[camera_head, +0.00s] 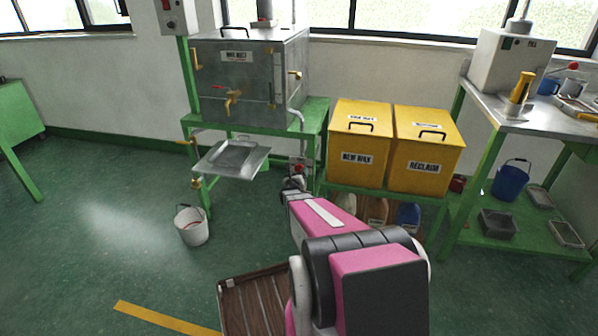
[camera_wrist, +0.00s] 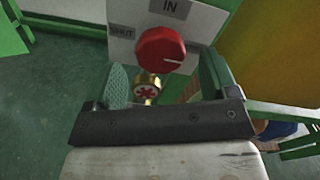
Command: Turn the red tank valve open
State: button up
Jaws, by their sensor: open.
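A round red valve knob (camera_wrist: 160,50) shows in the wrist view in front of a white plate (camera_wrist: 199,20) lettered "IN" and "SHUT". A pale pointer mark lies at the knob's right side, away from the "SHUT" lettering at its left. My gripper (camera_wrist: 163,70) is open, with one finger on each side of the knob in the picture; contact cannot be told. In the head view the red knob (camera_head: 298,168) is small, below the right end of the metal tank (camera_head: 250,80), just beyond my gripper (camera_head: 293,188).
Yellow bins (camera_head: 358,145) stand close on the right of the green stand (camera_head: 313,118). A metal tray (camera_head: 232,158) juts out at left. A white bucket (camera_head: 192,226) stands on the floor.

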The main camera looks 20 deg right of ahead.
jog(key=v, duration=0.7)
jog(key=shift+s, duration=0.1)
